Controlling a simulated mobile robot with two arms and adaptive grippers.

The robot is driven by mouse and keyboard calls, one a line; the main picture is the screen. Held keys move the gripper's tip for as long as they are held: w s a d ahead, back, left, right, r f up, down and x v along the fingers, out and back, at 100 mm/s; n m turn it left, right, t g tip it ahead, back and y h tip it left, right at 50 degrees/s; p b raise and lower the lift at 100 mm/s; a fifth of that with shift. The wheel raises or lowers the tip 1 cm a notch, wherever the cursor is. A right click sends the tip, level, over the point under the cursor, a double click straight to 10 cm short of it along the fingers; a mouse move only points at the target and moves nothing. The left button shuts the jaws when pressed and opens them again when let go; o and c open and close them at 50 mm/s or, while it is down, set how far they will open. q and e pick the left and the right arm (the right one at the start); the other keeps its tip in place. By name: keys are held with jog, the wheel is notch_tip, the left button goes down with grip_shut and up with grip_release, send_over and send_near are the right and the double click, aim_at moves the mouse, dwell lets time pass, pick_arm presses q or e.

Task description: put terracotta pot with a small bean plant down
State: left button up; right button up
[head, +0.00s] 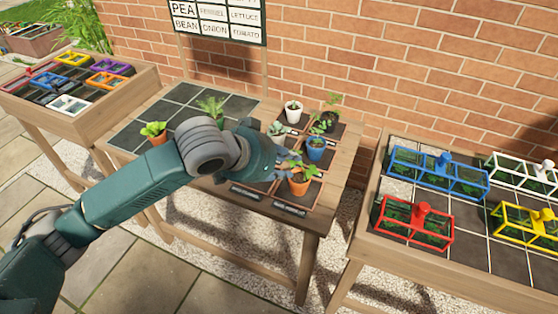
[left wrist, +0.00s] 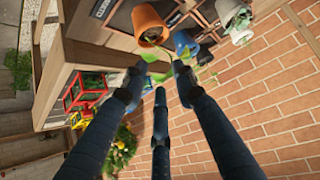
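A terracotta pot (head: 299,184) with a small green plant stands in a front-right square of the middle table's framed grid, just right of my left gripper (head: 280,168). In the left wrist view the pot (left wrist: 150,22) is beyond the fingertips, its rim towards the camera and leaves spilling out. My left gripper (left wrist: 160,78) has its fingers spread, with leaves between or just behind the tips. They look clear of the pot wall. The head view partly hides the fingers behind the wrist. My right gripper is not in view.
A blue pot (head: 315,148) stands close behind the terracotta pot. A white pot (head: 292,112) is further back. Another terracotta pot (head: 155,137) stands on dark tiles at left. The right table holds coloured frames, including a red one (head: 420,228). A brick wall (head: 400,60) rises behind.

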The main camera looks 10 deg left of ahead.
pick_arm(q)
jog(key=shift+v, duration=1.7)
jog(key=shift+d+f, duration=0.1)
